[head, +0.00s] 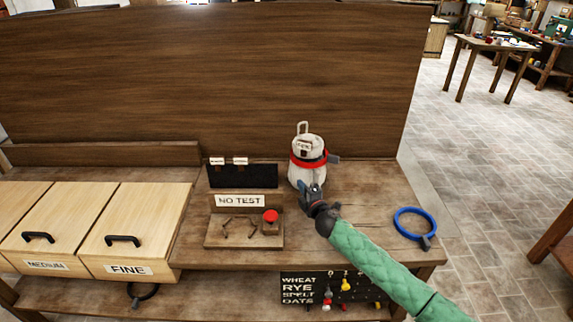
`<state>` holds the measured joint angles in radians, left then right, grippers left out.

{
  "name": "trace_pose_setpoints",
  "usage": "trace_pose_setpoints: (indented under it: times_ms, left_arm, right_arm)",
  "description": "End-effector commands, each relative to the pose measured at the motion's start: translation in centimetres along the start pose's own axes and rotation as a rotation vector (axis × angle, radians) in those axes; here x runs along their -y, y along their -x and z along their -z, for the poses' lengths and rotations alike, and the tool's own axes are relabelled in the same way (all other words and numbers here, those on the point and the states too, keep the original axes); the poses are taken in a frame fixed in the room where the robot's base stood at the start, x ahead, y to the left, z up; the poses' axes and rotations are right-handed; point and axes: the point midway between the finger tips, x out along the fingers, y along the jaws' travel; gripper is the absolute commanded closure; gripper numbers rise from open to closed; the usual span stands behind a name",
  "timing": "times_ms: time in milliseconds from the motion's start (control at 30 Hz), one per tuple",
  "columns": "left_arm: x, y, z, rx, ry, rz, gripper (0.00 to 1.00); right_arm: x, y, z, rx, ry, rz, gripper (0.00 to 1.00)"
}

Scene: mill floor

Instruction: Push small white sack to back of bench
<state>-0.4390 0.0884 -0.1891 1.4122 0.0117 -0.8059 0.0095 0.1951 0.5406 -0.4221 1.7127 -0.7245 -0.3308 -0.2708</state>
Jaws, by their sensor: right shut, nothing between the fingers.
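The small white sack (299,171) stands upright on the bench (354,184), toward its back right. It has a red band, a small label and a loop on top. A dark piece sticks out at its right side. My right gripper (311,188) is shut and empty, right in front of the sack's lower part, and covers some of its base. I cannot tell whether the fingers touch the sack. My left gripper is not in view.
A tall wooden panel (210,80) stands behind the bench. Left of the sack are a black box (243,177) and a NO TEST board with a red button (270,216). A blue ring (413,210) lies at right. Bins marked MEDIUM and FINE (140,215) stand at left.

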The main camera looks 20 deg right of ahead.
Motion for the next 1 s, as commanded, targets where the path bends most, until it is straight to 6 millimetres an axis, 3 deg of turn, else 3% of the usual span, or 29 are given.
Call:
trace_pose_setpoints:
  times_ms: [167,700,1000]
  left_arm:
    - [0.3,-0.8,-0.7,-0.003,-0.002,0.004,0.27]
    - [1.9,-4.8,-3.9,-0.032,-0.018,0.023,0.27]
    - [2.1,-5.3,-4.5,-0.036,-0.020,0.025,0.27]
  right_arm:
    - [-0.1,-1.1,0.0,-0.013,0.020,-0.004,1.00]
    - [-0.1,-9.0,0.1,-0.010,0.015,-0.004,1.00]
    - [0.1,-10.1,0.1,-0.011,0.017,-0.003,1.00]
